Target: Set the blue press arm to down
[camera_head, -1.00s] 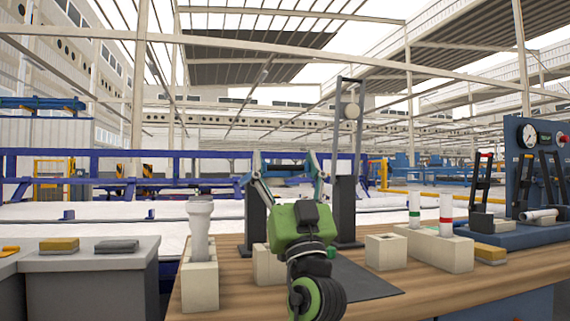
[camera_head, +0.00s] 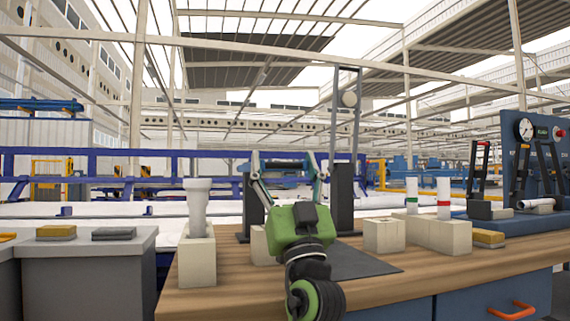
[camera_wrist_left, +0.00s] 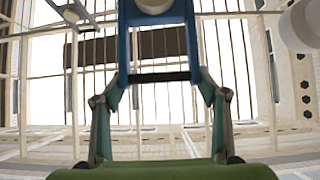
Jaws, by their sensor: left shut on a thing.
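The blue press arm (camera_wrist_left: 123,45) shows in the left wrist view as a blue frame with a cream round pad between its sides. In the head view, its cross bar (camera_head: 284,165) lies between the fingers of my left gripper (camera_head: 286,172). My left gripper is shut on this bar, with one finger at each end. The arm looks foreshortened in the head view, so its exact tilt is hard to tell. Dark press posts (camera_head: 342,198) stand just behind the gripper. My gripper's green body hides part of the press base. My right gripper is not in view.
A dark press arm (camera_head: 334,115) stands upright beside the held one. A cream block (camera_head: 197,258) with a white pipe (camera_head: 197,208) stands at left. Cream blocks (camera_head: 384,235) and banded pipes (camera_head: 444,198) stand at right, before a blue gauge panel (camera_head: 516,135).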

